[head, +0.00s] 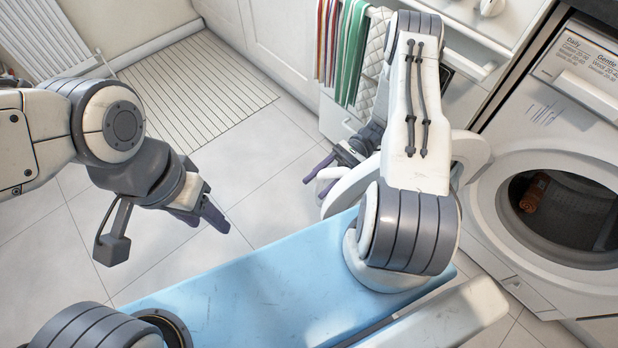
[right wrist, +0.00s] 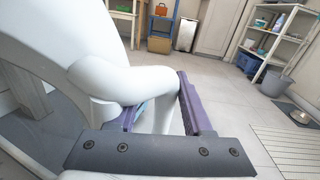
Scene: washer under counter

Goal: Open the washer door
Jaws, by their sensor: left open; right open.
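The white washer (head: 560,150) stands at the right of the head view. Its round opening (head: 575,225) is uncovered, with a brownish item inside the dark drum. The white door (head: 345,192) stands swung out to the left, partly hidden behind my right arm. My right gripper (head: 332,168) is at the door's far edge, fingers open. In the right wrist view a rounded white part of the door (right wrist: 120,80) lies between and in front of the purple fingers (right wrist: 163,110); contact cannot be told. My left gripper (head: 207,216) is open and empty above the floor, away from the washer.
A white cooker (head: 470,75) with striped towels (head: 345,45) on its rail stands left of the washer. A ribbed mat (head: 195,90) lies on the tiled floor. The right wrist view shows a shelf unit (right wrist: 275,40) and a bin (right wrist: 185,35) farther off. Floor between is clear.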

